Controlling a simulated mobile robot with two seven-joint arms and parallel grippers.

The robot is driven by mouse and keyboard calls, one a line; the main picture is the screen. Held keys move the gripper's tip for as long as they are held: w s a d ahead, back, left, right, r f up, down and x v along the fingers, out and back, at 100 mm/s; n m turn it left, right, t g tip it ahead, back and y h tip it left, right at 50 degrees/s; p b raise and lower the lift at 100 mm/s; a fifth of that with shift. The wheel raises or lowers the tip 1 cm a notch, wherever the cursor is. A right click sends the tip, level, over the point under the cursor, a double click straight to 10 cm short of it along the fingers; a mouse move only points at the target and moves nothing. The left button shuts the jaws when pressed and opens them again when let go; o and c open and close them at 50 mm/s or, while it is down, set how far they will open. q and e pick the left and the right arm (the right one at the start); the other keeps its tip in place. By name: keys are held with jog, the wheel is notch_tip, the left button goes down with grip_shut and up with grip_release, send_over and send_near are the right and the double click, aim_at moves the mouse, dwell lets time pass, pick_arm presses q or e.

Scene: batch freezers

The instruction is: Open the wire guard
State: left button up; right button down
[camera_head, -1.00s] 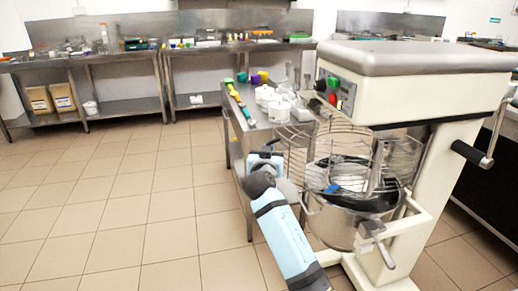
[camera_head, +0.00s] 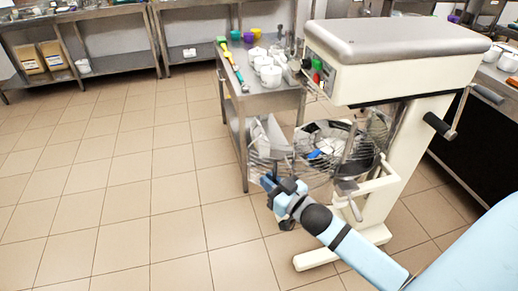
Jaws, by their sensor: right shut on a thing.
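The wire guard (camera_head: 258,160) of the big cream mixer (camera_head: 400,75) stands swung out to the front left of the bowl. The mixing bowl (camera_head: 318,178) shows beside it, with its opening partly exposed and something blue and white inside. My right gripper (camera_head: 272,186) is at the lower front edge of the guard, shut on its wire; its fingertips are small and partly hidden. My right arm reaches in from the lower right. My left gripper is out of view.
A steel table (camera_head: 262,98) with white tubs (camera_head: 270,76) and coloured-handled tools stands close behind the guard. The mixer's foot (camera_head: 345,250) lies below the arm. Tiled floor (camera_head: 110,190) is clear to the left.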

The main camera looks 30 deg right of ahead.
jog(key=s+d+n+g+y+p, duration=0.1)
jog(key=s+y+p, duration=0.4)
jog(key=s, duration=0.8)
jog(key=shift+d+n+g, duration=0.4)
jog(key=shift+d+n, duration=0.3)
jog(key=shift+n, duration=0.6)
jog(key=shift+s+f, duration=0.1)
jog(key=c, duration=1.3)
grip_release()
jog(key=shift+o, duration=0.6)
jog(key=shift+d, duration=0.1)
jog(key=b+v, duration=0.1)
jog(key=v, duration=1.2)
jog(key=shift+s+d, duration=0.15)
jog(key=shift+s, duration=0.15)
